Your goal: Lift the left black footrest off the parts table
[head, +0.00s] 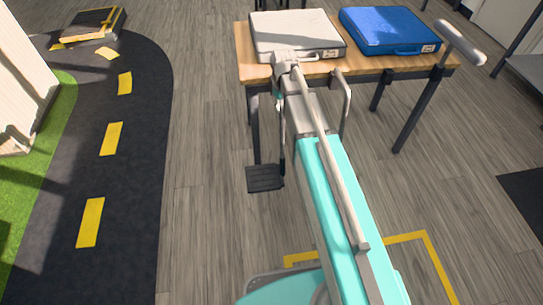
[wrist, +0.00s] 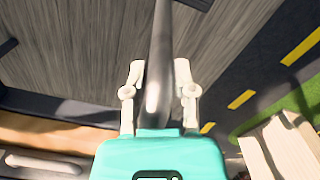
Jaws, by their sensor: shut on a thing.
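In the head view a black ribbed footrest (head: 265,178) hangs by a dark upright tube in front of the parts table (head: 243,50), below tabletop height. My gripper's pale fingers (wrist: 158,72) are shut around a glossy dark grey tube (wrist: 162,40) in the wrist view. That tube appears to be the footrest's. In the head view my arm mostly hides my gripper and the tube's upper end. Whether the footrest touches the table's front leg cannot be told.
A white case (head: 297,33) and a blue case (head: 390,29) lie on the table. A grey handle-like part (head: 460,43) stands at its right corner. A dark track (head: 145,75) with yellow dashes runs at left. Open wooden floor (head: 205,130) lies between track and table.

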